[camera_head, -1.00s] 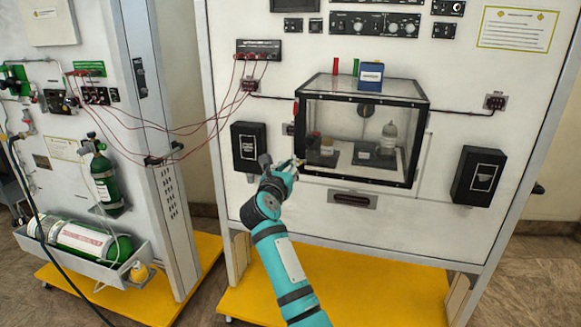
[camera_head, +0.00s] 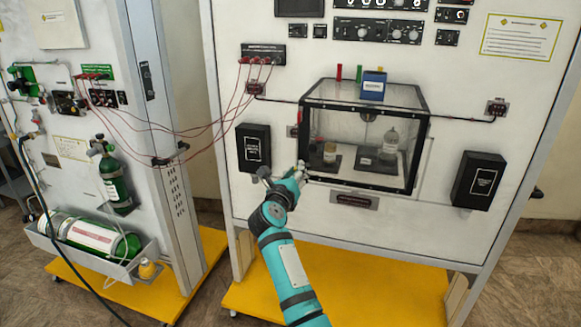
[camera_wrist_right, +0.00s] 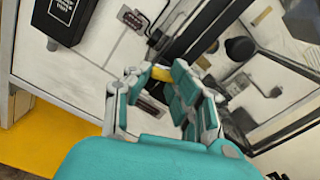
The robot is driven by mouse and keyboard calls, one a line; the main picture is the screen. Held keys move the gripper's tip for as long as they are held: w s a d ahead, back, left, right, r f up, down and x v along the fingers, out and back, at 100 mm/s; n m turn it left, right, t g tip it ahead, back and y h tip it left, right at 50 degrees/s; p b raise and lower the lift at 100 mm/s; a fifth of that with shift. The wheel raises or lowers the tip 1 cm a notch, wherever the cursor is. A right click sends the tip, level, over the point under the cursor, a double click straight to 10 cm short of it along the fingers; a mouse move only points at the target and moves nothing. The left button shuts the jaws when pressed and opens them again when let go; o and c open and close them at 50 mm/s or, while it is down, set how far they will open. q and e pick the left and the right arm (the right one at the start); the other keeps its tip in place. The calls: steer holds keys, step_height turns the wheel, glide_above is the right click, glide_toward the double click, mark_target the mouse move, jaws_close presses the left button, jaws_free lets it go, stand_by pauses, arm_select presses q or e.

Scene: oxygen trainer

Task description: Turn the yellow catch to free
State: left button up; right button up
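The yellow catch (camera_wrist_right: 161,73) shows as a small yellow patch between the fingertips in the right wrist view, partly covered by them. It lies by the dark frame edge of a clear case (camera_head: 362,150) on the white panel. I cannot pick it out in the head view, where the hand covers that place. My right gripper (camera_head: 283,173) is at the case's lower left corner. In the wrist view its fingers (camera_wrist_right: 160,72) stand apart on either side of the yellow patch; contact cannot be told. My left gripper is not in view.
Black boxes hang left (camera_head: 254,148) and right (camera_head: 479,180) of the case. A small slotted plate (camera_head: 354,200) sits below it. Red cables (camera_head: 190,131) run to a second panel with green cylinders (camera_head: 113,182).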

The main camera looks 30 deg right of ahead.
steer(key=o, duration=0.4)
steer(key=shift+s+d+r, duration=0.15)
steer(key=shift+s+d, duration=0.25)
steer(key=shift+d, duration=0.05)
steer(key=o, duration=0.4)
steer(key=shift+d, duration=0.1)
steer(key=v, duration=0.7)
steer(key=shift+a, duration=0.3)
